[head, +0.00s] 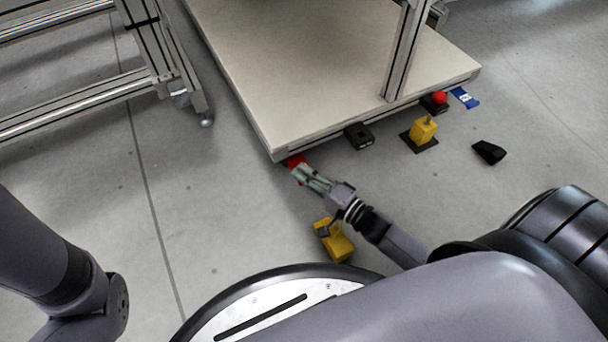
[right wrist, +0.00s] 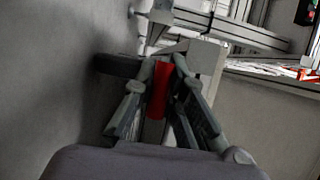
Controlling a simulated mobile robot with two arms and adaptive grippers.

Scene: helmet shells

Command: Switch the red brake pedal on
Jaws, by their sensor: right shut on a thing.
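The red brake pedal (head: 294,160) is on the floor at the near left corner of the platform, partly hidden by my gripper and the platform edge. In the right wrist view the red pedal (right wrist: 158,90) stands between my two fingers. My right gripper (head: 301,170) reaches it from the front and is shut on it. Whether the pedal is on or off cannot be seen. Only part of my left arm shows at the left; its gripper is out of view.
A yellow pedal (head: 336,242) lies near my right wrist. Along the platform (head: 300,85) edge are a black box (head: 359,136), a yellow device (head: 423,130), a red-knobbed device (head: 439,98) and a blue piece (head: 465,97). A black wedge (head: 489,151) lies right. Floor at left is clear.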

